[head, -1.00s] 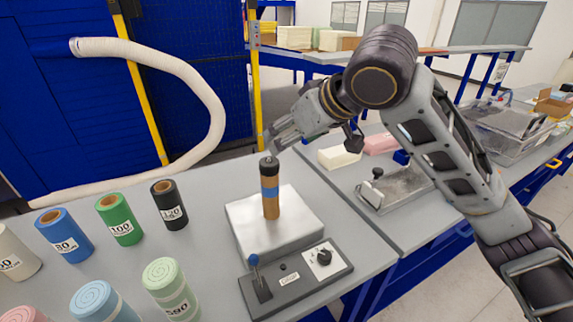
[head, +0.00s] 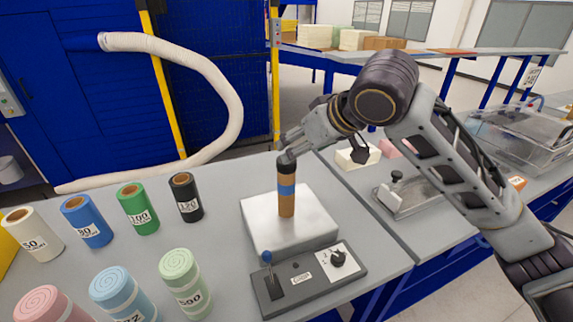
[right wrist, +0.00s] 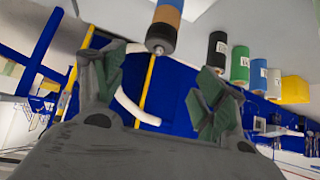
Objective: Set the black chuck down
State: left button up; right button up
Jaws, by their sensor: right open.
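The black chuck (head: 287,167) is the dark top of an upright cylinder (head: 287,198) with brown sections and a blue band. The cylinder stands on a square silver plate (head: 305,232). In the right wrist view the chuck (right wrist: 161,38) hangs down from the upper edge, with a small metal tip. My right gripper (head: 284,147) is just above the chuck in the head view. In the right wrist view its two fingers (right wrist: 150,85) are spread with nothing between them; the chuck is beyond them. My left gripper is out of view.
A control box (head: 310,282) with a blue-knobbed lever and a dial sits in front of the plate. Labelled rolls, such as the black 120 roll (head: 186,197), stand at the left. A metal fixture (head: 408,193) and a cream block (head: 358,156) lie at the right.

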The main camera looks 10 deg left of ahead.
aim_at(290, 168)
jog(key=x, duration=0.8)
jog(key=shift+d+f, duration=0.2)
jog(key=shift+f, duration=0.15)
jog(key=shift+w+a+f, duration=0.2)
jog(key=shift+w+f, duration=0.1)
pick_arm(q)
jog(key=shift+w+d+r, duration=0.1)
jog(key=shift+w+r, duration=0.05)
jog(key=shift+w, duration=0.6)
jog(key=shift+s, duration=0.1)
